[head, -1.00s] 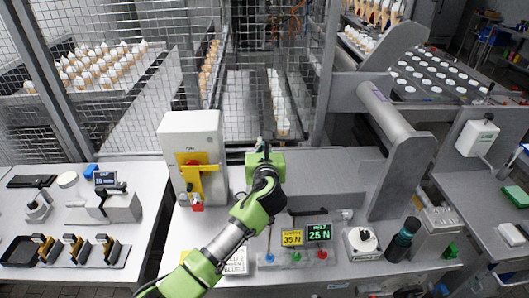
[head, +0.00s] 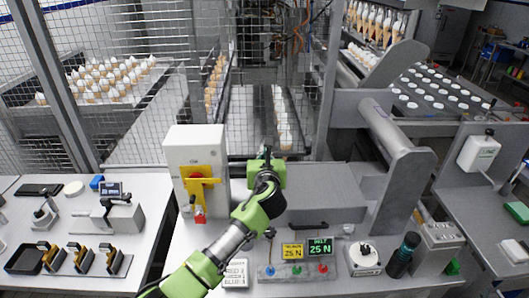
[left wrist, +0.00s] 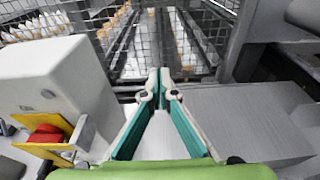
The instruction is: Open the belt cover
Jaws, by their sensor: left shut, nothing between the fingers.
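The belt cover (head: 325,193) is a grey box-like lid on the bench in the middle of the head view. A dark bar handle (head: 308,223) lies along its front edge. The cover looks closed and also shows at the right in the left wrist view (left wrist: 245,125). My left gripper (head: 264,160) is by the cover's left rear part, away from the front handle. Its fingers (left wrist: 158,78) are shut with nothing between them. My green and black arm hides part of the cover's left side. My right gripper is out of view.
A white box with a yellow and red switch (head: 200,180) stands left of my left gripper. A grey roller frame (head: 405,185) stands to the right. Wire mesh (head: 130,80) rises behind.

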